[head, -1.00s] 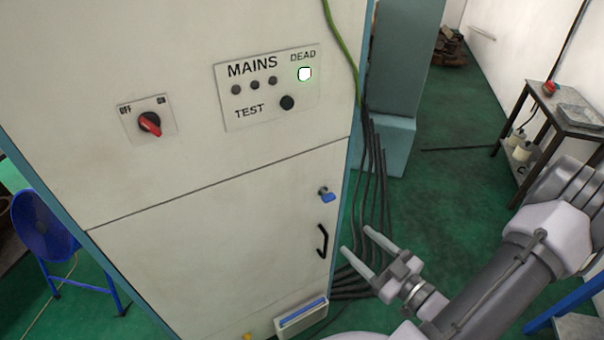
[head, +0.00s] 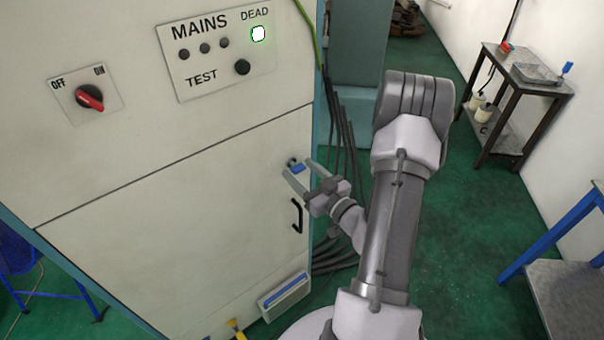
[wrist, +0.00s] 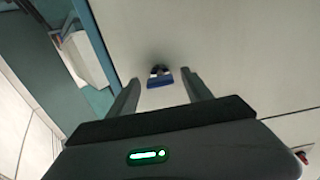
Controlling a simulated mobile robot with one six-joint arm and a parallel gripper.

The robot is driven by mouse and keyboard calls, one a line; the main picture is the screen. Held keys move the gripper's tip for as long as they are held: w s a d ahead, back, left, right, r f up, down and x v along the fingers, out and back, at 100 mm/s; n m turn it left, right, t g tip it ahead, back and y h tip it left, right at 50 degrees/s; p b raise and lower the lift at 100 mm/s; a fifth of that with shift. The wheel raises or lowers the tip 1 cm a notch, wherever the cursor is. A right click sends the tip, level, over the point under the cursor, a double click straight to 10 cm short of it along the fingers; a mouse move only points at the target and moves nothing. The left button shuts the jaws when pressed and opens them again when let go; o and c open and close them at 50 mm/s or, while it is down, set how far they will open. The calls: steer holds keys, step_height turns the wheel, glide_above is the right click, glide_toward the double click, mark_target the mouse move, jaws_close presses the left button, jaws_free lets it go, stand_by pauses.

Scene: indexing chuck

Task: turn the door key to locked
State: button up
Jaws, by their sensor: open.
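The door key has a blue bow (head: 298,168) and sits in a round lock near the upper right of the cabinet's lower door (head: 190,220). In the wrist view the blue key (wrist: 160,81) is ahead, with the dark lock barrel behind it. My gripper (head: 297,170) is open, with one fingertip on each side of the key in the head view. The wrist view also shows my gripper (wrist: 162,84) with the key between its finger lines. I cannot tell whether the fingers touch it. The lock's markings cannot be read.
A black door handle (head: 297,215) is just below the key. Above are a red OFF/ON switch (head: 89,97) and a MAINS panel (head: 215,52) with a lit DEAD lamp (head: 259,34). Black cables (head: 345,150) hang right of the cabinet. A side table (head: 520,75) stands farther right.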

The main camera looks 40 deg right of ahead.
jaws_close()
steer(key=shift+p, duration=0.35)
steer(key=n+p, duration=0.2)
steer(key=n, duration=0.1)
steer(key=shift+r, duration=0.15)
steer(key=n+p, duration=0.2)
steer(key=n, duration=0.3)
steer(key=shift+n, duration=0.4)
steer(key=n+p, duration=0.1)
steer(key=n, duration=0.3)
steer(key=shift+n, duration=0.3)
steer(key=n, duration=0.4)
steer(key=shift+n, duration=0.4)
